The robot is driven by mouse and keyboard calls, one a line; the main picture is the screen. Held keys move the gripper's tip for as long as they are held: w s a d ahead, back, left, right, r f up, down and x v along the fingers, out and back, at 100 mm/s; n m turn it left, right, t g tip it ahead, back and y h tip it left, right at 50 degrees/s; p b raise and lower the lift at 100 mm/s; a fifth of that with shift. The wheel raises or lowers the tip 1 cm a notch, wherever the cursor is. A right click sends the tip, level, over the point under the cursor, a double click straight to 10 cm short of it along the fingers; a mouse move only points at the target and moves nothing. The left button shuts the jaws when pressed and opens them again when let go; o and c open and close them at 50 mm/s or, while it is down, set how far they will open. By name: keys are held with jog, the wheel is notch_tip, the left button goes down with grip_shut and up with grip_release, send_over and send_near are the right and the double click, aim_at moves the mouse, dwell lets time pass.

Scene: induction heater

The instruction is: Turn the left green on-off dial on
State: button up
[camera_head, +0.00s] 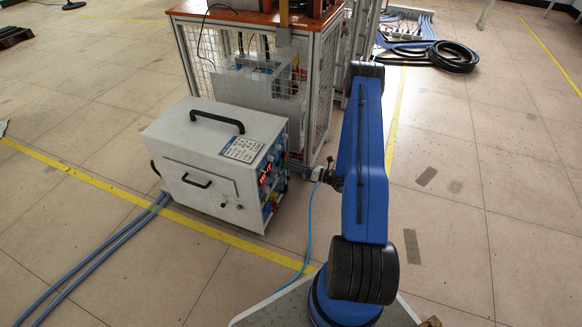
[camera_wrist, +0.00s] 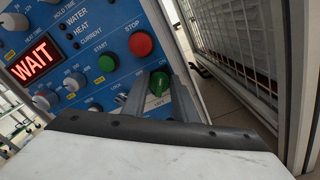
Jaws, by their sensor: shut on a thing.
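The induction heater (camera_head: 215,160) is a light grey box with a blue control panel on its right side. In the wrist view its blue panel (camera_wrist: 85,68) fills the upper left. The left green on-off dial (camera_wrist: 158,83) sits low on the panel, below the red STOP button. My gripper (camera_wrist: 160,90) is shut on the dial, with one grey finger on each side. In the head view my gripper (camera_head: 320,174) is at the panel side. The dial's lower part is partly hidden by my fingers, and its exact angle is hard to read.
A green START button (camera_wrist: 107,63) and a red STOP button (camera_wrist: 141,43) are close above the fingers. A red display (camera_wrist: 34,62) reads WAIT. A mesh-walled table (camera_head: 318,95) stands behind the heater. Blue-grey cables (camera_head: 110,243) run along the floor at left.

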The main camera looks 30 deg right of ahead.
jog(key=shift+f+m, duration=0.1)
jog(key=shift+m, duration=0.9)
jog(key=o, duration=1)
jog(key=shift+d, duration=0.1)
jog(key=v, duration=1.7)
jog(key=shift+s+d, duration=0.1)
jog(key=shift+s, duration=0.1)
